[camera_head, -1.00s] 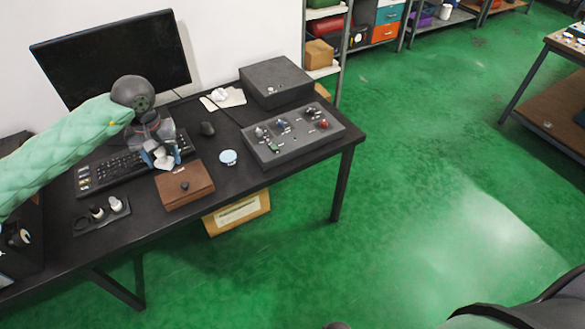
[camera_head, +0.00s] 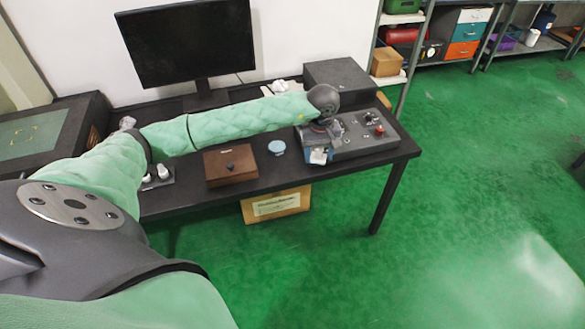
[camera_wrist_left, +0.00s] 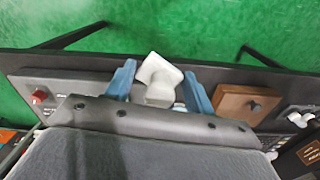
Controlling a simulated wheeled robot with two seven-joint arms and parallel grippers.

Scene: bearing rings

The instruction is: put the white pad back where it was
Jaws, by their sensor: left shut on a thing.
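My left gripper (camera_head: 319,153) is shut on the white pad (camera_head: 318,156), at the front left of the grey control box in the head view. In the left wrist view the white pad (camera_wrist_left: 157,72) sits between the blue fingers of the left gripper (camera_wrist_left: 158,92). It looks like a tilted squarish block with a narrower part toward the wrist. I cannot tell whether it touches anything below. My right gripper is not in view.
The grey control box (camera_head: 362,146) has knobs, one red. A pale blue disc (camera_head: 276,147) and a brown box (camera_head: 231,166) lie to its left. A small dark tray (camera_head: 158,181) holds white pieces. A dark box (camera_head: 345,80) and monitor (camera_head: 188,42) stand behind.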

